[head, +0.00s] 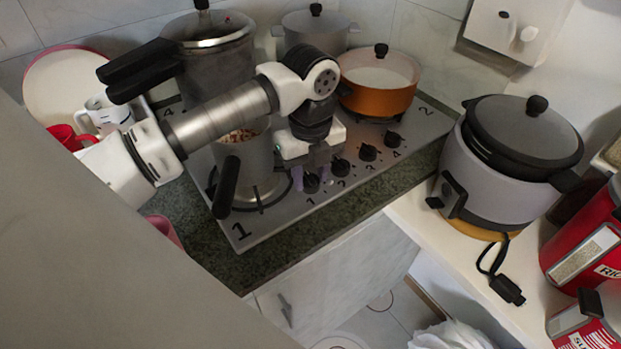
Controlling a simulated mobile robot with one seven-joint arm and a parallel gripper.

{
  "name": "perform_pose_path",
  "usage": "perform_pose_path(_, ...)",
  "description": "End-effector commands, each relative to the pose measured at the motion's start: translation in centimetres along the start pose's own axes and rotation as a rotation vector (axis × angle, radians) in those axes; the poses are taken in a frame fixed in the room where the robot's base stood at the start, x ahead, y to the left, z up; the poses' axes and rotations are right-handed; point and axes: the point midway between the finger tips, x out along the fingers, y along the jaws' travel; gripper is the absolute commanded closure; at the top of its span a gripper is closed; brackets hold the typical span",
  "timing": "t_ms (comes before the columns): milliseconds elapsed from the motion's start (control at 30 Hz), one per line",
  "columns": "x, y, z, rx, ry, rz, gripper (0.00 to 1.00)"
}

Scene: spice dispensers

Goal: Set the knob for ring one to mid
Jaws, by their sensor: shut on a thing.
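The cooktop (290,215) has a row of black knobs along its front right edge, numbered 1 to 4. The knob for ring one (311,185) is nearest the front, next to the printed 1. My gripper (311,177) points down at this knob, with its purple fingers on either side and shut on it. The fingers and wrist partly hide the knob, and I cannot tell its setting. Ring one (262,198) is at the front left, by the large printed 1. A grey pot with a black handle (226,186) stands on it with food inside.
The knobs for ring two (340,167), ring three (367,152) and ring four (392,139) stand close by. An orange pot (378,100), a tall lidded pot (225,75) and another grey pot (300,30) stand behind. A rice cooker (500,185) is to the right.

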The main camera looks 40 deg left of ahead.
Motion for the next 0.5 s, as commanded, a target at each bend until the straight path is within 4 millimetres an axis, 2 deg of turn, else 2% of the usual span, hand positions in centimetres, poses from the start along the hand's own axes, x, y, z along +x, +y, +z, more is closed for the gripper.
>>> perform_pose_path(67, 0.57, -0.04, 0.08, 0.059, -0.005, -0.002, 0.88)
perform_pose_path(500, 0.33, -0.06, 0.07, 0.426, -0.004, -0.001, 0.88)
